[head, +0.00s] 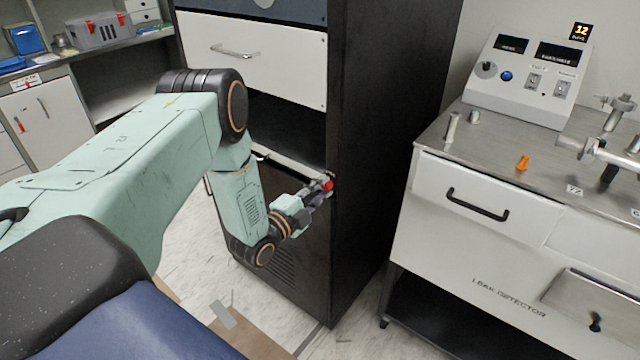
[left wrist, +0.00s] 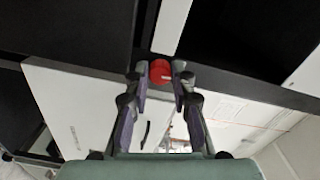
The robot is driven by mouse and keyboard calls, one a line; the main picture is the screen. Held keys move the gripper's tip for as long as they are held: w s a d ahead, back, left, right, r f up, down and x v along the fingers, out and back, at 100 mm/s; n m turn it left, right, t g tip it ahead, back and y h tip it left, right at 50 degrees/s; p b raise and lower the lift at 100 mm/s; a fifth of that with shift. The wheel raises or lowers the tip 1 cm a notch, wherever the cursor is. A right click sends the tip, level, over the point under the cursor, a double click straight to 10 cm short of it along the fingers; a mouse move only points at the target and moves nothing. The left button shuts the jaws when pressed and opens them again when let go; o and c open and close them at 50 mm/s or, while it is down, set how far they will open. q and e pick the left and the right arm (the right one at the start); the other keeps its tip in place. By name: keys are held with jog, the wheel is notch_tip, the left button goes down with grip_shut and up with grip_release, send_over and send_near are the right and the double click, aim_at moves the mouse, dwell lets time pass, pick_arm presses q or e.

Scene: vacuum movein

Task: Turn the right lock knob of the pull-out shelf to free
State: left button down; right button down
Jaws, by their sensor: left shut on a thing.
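The right lock knob (left wrist: 160,71) is red and round, and sits between my left gripper's fingertips in the left wrist view. In the head view the red knob (head: 328,185) shows at the right front edge of the black cabinet. My left gripper (head: 318,191) reaches it from the left and is shut on it; in the left wrist view the two fingers (left wrist: 161,76) stand on either side of it. The pull-out shelf (head: 290,165) shows as a pale strip in the cabinet, partly hidden by my left arm. My right gripper is not in view.
The black cabinet (head: 385,120) has a white drawer (head: 270,60) above an open bay. A white leak detector cart (head: 480,260) stands to the right, with a narrow floor gap between. A side bench (head: 100,50) with bins is at the far left.

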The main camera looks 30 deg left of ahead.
pick_arm(q)
jog(key=shift+m+p, duration=0.3)
jog(key=shift+m, duration=0.3)
jog(key=c, duration=1.1)
grip_release()
